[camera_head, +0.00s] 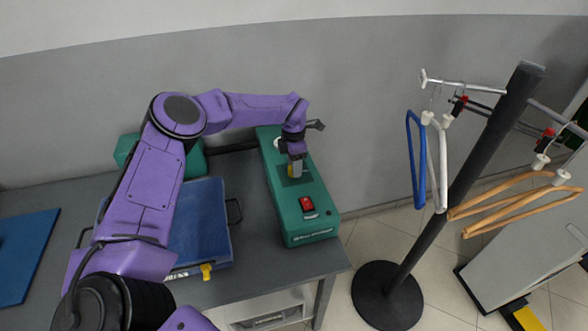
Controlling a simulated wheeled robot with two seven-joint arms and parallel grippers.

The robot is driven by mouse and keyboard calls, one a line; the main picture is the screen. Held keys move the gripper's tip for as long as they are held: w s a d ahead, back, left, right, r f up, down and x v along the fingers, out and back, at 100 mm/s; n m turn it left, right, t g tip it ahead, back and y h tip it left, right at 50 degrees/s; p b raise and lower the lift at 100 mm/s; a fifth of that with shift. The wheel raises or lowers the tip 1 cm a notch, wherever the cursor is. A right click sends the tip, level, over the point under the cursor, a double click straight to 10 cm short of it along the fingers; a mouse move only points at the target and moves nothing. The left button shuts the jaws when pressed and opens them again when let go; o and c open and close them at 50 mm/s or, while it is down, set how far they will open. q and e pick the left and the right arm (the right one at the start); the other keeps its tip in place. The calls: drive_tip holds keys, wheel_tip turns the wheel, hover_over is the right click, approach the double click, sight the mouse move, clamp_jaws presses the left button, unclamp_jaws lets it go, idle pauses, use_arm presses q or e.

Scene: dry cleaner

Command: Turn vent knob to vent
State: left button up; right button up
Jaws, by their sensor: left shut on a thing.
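A long green machine (302,225) lies on the grey table. It has a red switch (307,204) near its front end. My left arm comes in from the left and bends over the machine. I cannot read which setting the knob points to. My right gripper is not in view.
A blue tray (210,222) with a yellow clip sits left of the machine, partly behind my arm. A blue mat (22,255) lies at the far left. A dark stand (430,225) with several hangers stands right of the table.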

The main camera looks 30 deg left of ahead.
use_arm(q)
drive_tip(key=n+b, duration=0.3)
drive_tip(key=shift+f+n+b, duration=0.3)
drive_tip(key=shift+f, duration=0.1)
drive_tip(key=n+b, duration=0.4)
drive_tip(key=shift+n, duration=0.3)
drive_tip(key=n+b, duration=0.3)
drive_tip(key=n, duration=0.1)
drive_tip(key=shift+s+t, duration=0.1)
drive_tip(key=shift+t, duration=0.2)
drive_tip(key=shift+r+n+b, duration=0.25)
drive_tip(key=shift+n+b, duration=1.1)
drive_tip(key=shift+n, duration=0.15)
drive_tip(key=shift+a, duration=0.1)
drive_tip(key=o, duration=1.1)
drive_tip(key=shift+c, duration=0.2)
